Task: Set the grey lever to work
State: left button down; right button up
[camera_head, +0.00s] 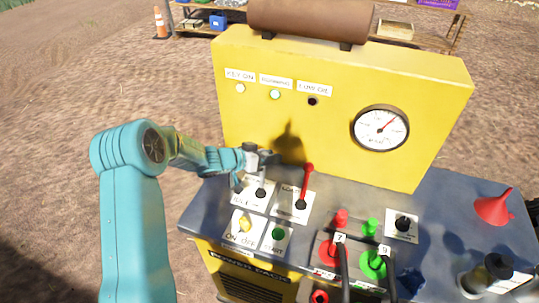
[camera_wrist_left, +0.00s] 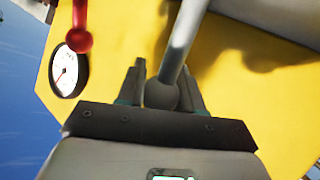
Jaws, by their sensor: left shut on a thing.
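The grey lever shows in the left wrist view (camera_wrist_left: 182,45) as a grey rod ending in a round knob. The knob sits between the two fingers of my left gripper (camera_wrist_left: 160,85), which is shut on it. In the head view my left gripper (camera_head: 262,158) reaches in from the left over the panel's left part. It partly hides the lever there; the lever's foot shows below on a white label plate. A red lever (camera_head: 308,170) stands upright just right of it, apart from the gripper, and also shows in the left wrist view (camera_wrist_left: 79,40). My right gripper is not in view.
The yellow back panel (camera_head: 340,75) rises behind the levers, with lamps and a round gauge (camera_head: 381,128). A yellow knob (camera_head: 245,224), a green button (camera_head: 278,234), red and green plugs and a red funnel (camera_head: 494,207) are on the console.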

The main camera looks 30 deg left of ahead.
pick_arm(q)
jog(key=shift+w+r, duration=0.1)
jog(key=c, duration=0.9)
grip_release()
jog(key=shift+o, duration=0.7)
jog(key=shift+w, duration=0.1)
jog(key=b+v, duration=0.1)
jog(key=v, duration=1.5)
jog(key=shift+a, duration=0.2)
